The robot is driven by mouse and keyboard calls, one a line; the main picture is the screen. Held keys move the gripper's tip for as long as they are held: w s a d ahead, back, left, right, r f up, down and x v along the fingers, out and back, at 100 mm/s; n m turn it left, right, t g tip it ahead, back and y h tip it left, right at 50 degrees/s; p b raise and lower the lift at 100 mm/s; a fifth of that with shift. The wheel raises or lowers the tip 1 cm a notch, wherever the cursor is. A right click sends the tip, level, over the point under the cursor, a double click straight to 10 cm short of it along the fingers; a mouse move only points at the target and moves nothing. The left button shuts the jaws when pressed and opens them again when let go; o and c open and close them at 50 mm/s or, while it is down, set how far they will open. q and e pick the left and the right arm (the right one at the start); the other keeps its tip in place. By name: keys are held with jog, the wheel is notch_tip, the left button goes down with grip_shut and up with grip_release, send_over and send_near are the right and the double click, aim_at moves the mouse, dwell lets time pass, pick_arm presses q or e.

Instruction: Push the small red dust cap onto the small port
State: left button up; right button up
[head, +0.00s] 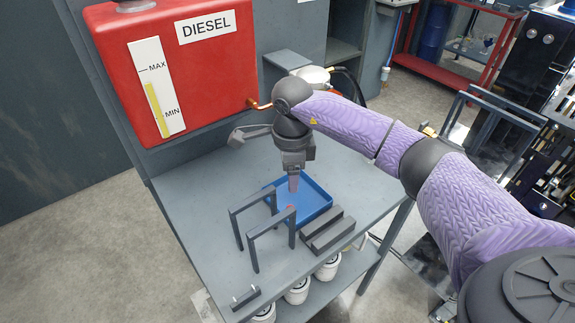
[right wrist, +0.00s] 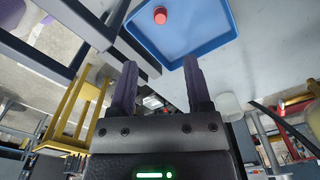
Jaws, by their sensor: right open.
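The small red dust cap (right wrist: 160,15) lies in the shallow blue tray (right wrist: 181,50), near the top of the right wrist view. The blue tray also shows on the grey bench in the head view (head: 318,196). My right gripper (head: 294,184) points down over the tray; its fingers (right wrist: 159,70) are apart with nothing between them. The cap is beyond the fingertips and apart from them. In the head view the gripper and a dark frame partly cover the tray. I cannot make out the small port for sure. My left gripper is not in view.
Two dark upright frames (head: 284,219) stand at the tray's left and front. Two dark bars (head: 327,230) lie at its front right. A small dark block with light pegs (head: 245,297) is at the front edge. The red diesel tank (head: 204,75) is behind; white canisters (head: 297,290) sit below.

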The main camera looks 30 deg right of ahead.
notch_tip(320, 180, down, 6)
jog(key=b, duration=0.4)
jog(key=shift+f, duration=0.25)
notch_tip(320, 180, down, 3)
jog(key=shift+f+b, duration=0.1)
jog(key=shift+b, duration=1.1)
jog(key=shift+f, duration=0.1)
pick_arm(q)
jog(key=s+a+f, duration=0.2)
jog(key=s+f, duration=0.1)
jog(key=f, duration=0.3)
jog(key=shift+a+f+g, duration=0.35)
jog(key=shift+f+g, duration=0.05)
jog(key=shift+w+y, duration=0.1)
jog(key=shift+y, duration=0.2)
pick_arm(e)
jog(key=shift+w, duration=0.1)
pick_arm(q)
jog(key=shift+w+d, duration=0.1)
pick_arm(e)
jog(key=shift+c, duration=0.4)
grip_shut()
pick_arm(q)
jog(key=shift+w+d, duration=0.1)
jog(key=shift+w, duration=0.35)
